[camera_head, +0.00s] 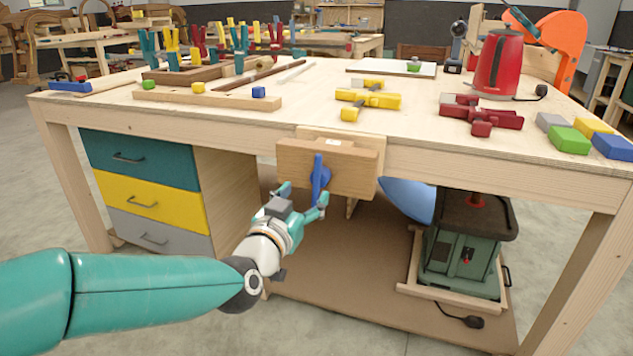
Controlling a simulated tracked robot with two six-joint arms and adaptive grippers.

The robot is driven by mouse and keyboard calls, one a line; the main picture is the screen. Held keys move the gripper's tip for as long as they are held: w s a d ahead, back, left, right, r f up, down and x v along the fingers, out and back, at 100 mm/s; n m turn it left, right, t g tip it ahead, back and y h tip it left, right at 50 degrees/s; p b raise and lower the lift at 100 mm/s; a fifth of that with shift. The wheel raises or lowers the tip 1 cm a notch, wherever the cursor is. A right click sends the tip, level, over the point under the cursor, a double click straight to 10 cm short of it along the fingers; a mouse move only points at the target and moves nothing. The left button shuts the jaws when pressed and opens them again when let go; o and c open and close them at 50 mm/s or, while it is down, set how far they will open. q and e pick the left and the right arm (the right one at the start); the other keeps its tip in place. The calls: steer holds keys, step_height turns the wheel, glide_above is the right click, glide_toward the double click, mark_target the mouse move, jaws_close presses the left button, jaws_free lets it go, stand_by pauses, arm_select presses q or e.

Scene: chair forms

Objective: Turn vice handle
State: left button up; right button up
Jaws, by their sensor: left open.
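The wooden vice (326,167) is mounted on the front edge of the workbench (447,170). Its blue handle (317,177) stands nearly upright on the front face of the jaw. My left gripper (304,194) is open, just below and in front of the vice, with its teal fingers spread to either side of the handle's lower part. I cannot tell whether a finger touches the handle. My right gripper is not in view.
Drawers in teal, yellow and grey (148,200) stand under the bench at left. A green machine (462,245) stands on the lower shelf at right. Yellow clamps (368,99), red clamps (481,115), coloured blocks (570,140) and a red kettle (498,65) lie on top.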

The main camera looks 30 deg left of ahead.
mark_target(317, 181)
arm_select(q)
steer(key=x, duration=0.7)
steer(key=shift+w+b, duration=0.2)
steer(key=shift+b, duration=0.1)
steer(key=c, duration=1.1)
steer(key=shift+m+p, duration=0.4)
steer(key=shift+m, duration=0.7)
steer(key=shift+c, duration=0.2)
